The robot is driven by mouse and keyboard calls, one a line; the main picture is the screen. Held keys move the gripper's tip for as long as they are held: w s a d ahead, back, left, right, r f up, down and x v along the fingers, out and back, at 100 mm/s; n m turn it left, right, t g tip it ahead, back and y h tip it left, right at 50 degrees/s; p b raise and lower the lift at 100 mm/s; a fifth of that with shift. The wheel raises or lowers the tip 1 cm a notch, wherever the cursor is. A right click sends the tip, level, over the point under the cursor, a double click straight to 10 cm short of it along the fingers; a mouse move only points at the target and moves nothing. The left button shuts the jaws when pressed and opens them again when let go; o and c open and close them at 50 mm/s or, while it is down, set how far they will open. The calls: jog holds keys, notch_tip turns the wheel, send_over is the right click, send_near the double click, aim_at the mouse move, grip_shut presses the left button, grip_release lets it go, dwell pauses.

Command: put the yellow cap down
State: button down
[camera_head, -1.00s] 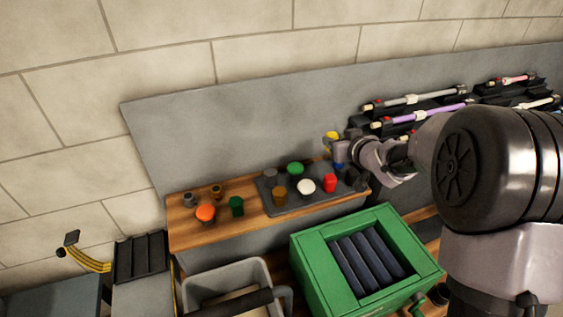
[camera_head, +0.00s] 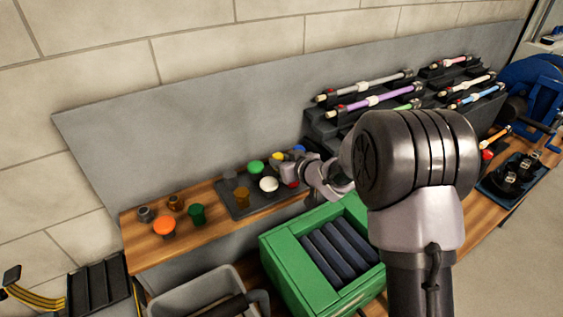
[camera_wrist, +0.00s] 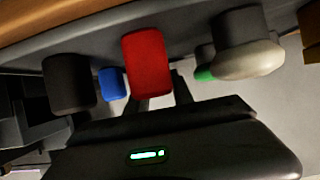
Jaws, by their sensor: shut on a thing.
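The yellow cap (camera_head: 277,156) shows as a small patch at the tip of my gripper (camera_head: 283,164) in the head view. My gripper is shut on it at the back of the dark grey tray (camera_head: 237,212), between the green cap (camera_head: 256,166) and the blue cap (camera_head: 299,149). I cannot tell whether the yellow cap touches the tray. In the wrist view the fingers (camera_wrist: 162,92) show partly behind the red cap (camera_wrist: 147,63), and the yellow cap is hidden there.
The tray also holds a white cap (camera_head: 269,184), a brown cap (camera_head: 242,197) and a grey one (camera_head: 229,180). Orange (camera_head: 163,227) and dark green (camera_head: 197,214) caps stand left on the wooden shelf. A green crate (camera_head: 283,260) stands in front. Racked brushes (camera_head: 375,100) lie right.

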jog(key=c, duration=1.1)
grip_release()
jog(key=shift+d+r+p, duration=0.1)
jog(key=shift+r+p, duration=0.2)
jog(key=shift+p, duration=0.05)
jog(key=s+d+r+m+h+p, duration=0.2)
jog(key=s+d+r+m+h, duration=0.55)
jog(key=s+d+r, duration=0.95)
jog(key=s+a+f+m+g+y, duration=0.1)
jog(key=s+m+g, duration=0.1)
jog(key=s, duration=1)
jog(key=s+a+f+m+g+y, duration=0.1)
jog(key=s+a+g, duration=0.1)
jog(key=s, duration=0.9)
jog(key=shift+s+a+m+g, duration=0.2)
jog(key=shift+s+m+g, duration=0.15)
jog(key=shift+g, duration=0.05)
